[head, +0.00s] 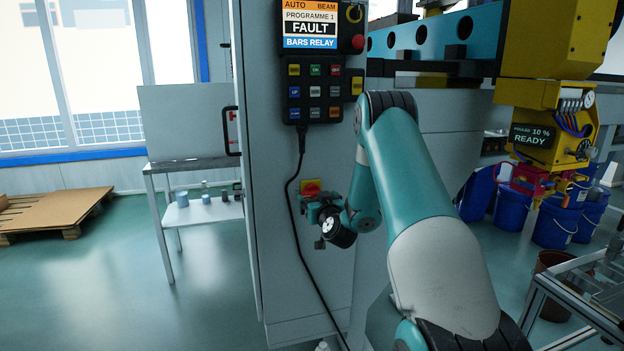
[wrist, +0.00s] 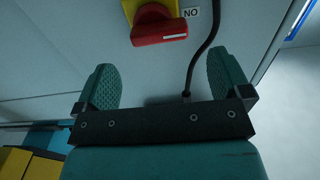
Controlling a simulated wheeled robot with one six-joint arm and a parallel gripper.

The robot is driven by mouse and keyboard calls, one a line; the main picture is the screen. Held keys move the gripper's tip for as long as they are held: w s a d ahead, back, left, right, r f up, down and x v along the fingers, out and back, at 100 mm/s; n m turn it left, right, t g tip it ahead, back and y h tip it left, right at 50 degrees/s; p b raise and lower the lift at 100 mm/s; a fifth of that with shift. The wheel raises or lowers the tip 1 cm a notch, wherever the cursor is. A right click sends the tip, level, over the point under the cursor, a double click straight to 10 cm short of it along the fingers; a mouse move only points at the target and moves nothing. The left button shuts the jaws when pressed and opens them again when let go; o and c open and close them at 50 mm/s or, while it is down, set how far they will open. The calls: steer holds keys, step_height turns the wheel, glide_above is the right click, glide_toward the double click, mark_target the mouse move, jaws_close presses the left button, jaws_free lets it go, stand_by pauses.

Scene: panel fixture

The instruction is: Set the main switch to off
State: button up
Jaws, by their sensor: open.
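The main switch (head: 312,188) is a red rotary handle on a yellow plate, on the grey cabinet's front. In the wrist view its red handle (wrist: 160,31) lies roughly crosswise, its right end towards a small white label (wrist: 191,13) that reads "NO" in this view. My gripper (head: 316,213) is just below the switch in the head view and partly overlaps it. In the wrist view my gripper (wrist: 160,64) is open and empty, its two green pads wide apart. The handle is beyond the fingertips and not between them; no contact shows.
A black cable (head: 295,220) hangs from the control pendant (head: 314,90) down the cabinet (head: 268,180), and passes near the right finger in the wrist view. The pendant screen reads FAULT, BARS RELAY. A small table (head: 190,163) stands left. A yellow machine head (head: 545,115) is at right.

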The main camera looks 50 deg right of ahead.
mark_target(313, 193)
steer(key=shift+p+x, duration=1.5)
steer(key=shift+x, duration=1.7)
steer(key=c, duration=0.9)
